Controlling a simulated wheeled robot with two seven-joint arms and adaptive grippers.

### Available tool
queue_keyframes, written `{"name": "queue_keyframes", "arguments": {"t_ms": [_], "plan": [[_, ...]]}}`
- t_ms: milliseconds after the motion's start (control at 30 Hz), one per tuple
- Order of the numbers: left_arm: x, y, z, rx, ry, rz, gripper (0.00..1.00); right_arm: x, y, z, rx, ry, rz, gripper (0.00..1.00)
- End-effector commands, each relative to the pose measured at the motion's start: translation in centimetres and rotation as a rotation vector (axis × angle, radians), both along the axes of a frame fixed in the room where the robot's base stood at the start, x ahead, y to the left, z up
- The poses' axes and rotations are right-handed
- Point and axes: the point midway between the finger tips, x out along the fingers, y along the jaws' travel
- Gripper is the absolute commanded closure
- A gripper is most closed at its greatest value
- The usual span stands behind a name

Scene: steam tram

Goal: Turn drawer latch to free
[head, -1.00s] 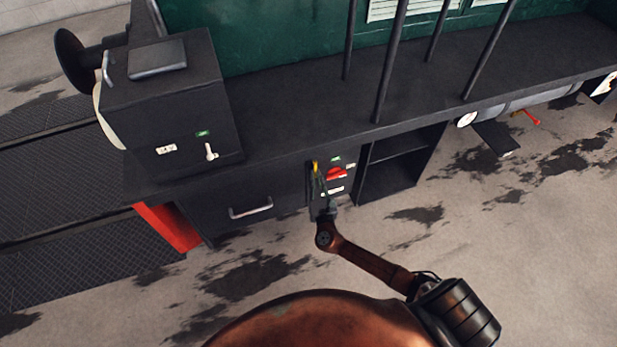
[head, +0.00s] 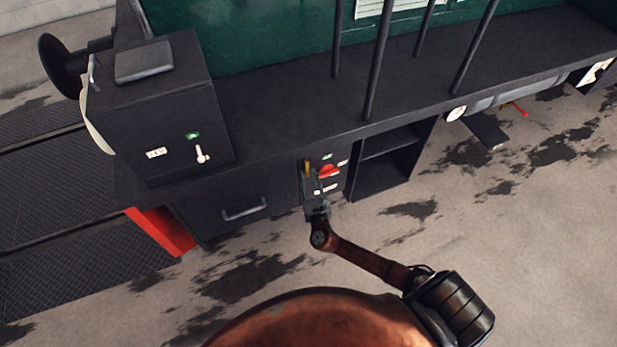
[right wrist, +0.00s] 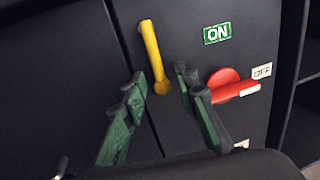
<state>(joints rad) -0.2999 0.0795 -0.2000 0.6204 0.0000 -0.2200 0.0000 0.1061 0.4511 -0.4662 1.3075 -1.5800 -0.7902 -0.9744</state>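The drawer latch is a yellow lever (head: 307,168) on the dark panel right of the drawer. In the right wrist view the lever (right wrist: 151,48) points up, tilted slightly left, with its round pivot at the lower end. My right gripper (right wrist: 160,82) is open, its two green fingers on either side of the lever's lower end. I cannot tell whether either finger touches it. In the head view the right gripper (head: 313,188) is small at the panel and partly covers it. The drawer (head: 210,207) looks closed. My left gripper is not in view.
A red rotary switch (right wrist: 232,85) with ON and OFF labels sits close right of the gripper. Open shelves (head: 385,165) are right of the panel. A dark box (head: 175,115) with a white lever stands on the ledge above the drawer.

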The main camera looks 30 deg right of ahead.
Motion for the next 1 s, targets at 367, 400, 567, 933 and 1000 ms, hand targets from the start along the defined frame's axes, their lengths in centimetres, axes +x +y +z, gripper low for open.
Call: {"name": "queue_keyframes", "arguments": {"t_ms": [367,400,567,933,1000], "plan": [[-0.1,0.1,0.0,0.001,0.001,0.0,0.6,-3.9,1.4,0.0,0.002,-0.001,-0.001,0.73],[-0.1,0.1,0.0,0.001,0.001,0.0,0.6,-4.8,1.7,0.0,0.001,0.001,0.0,0.73],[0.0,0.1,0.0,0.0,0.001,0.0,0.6,-7.9,2.8,0.0,0.002,0.002,0.0,0.73],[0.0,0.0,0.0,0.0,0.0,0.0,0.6,-11.3,4.2,0.0,0.0,0.001,0.0,0.73],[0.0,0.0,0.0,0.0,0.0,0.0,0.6,-11.4,4.2,0.0,0.0,0.001,0.0,0.73]]}}
